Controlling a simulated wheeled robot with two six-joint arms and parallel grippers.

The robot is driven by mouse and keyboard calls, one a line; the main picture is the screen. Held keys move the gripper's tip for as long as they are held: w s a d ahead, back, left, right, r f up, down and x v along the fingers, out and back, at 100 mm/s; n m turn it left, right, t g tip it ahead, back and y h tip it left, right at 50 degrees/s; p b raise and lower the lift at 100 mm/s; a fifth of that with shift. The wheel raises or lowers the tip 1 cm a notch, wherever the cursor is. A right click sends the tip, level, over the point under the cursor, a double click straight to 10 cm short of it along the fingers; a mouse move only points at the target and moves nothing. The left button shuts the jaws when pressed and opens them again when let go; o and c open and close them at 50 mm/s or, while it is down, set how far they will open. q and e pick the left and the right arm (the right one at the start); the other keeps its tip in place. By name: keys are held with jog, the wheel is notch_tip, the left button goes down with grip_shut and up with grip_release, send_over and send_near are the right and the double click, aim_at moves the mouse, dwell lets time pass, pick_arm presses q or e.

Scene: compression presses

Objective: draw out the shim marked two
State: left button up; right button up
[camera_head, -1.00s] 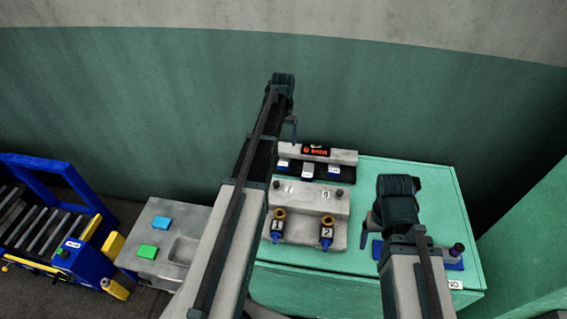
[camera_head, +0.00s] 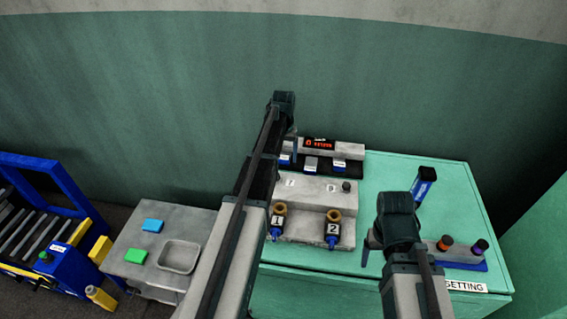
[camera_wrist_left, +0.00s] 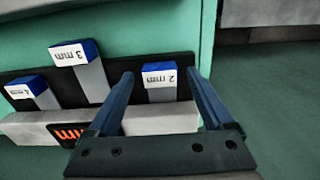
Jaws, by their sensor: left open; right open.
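The shim marked 2 mm (camera_wrist_left: 160,76) is a grey strip with a blue-and-white labelled head. It stands in a dark rack (camera_wrist_left: 118,82) beside shims marked 3 mm (camera_wrist_left: 74,54) and a third one (camera_wrist_left: 28,88) at the left in the left wrist view. My left gripper (camera_wrist_left: 161,80) is open, and the 2 mm shim shows between its fingers, with no visible contact. In the head view the left gripper (camera_head: 293,150) is at the rack's left shim (camera_head: 285,160). My right gripper (camera_head: 371,247) is open over the green bench's front, its fingers partly hidden.
The rack has a red display (camera_head: 319,143) behind it. In front stands a grey block (camera_head: 312,188) with two fittings tagged 1 (camera_head: 277,222) and 2 (camera_head: 333,230). A grey stand (camera_head: 130,256) is left.

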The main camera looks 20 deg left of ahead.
pick_arm(q)
jog(key=shift+f, duration=0.25)
grip_shut()
dwell(0.3)
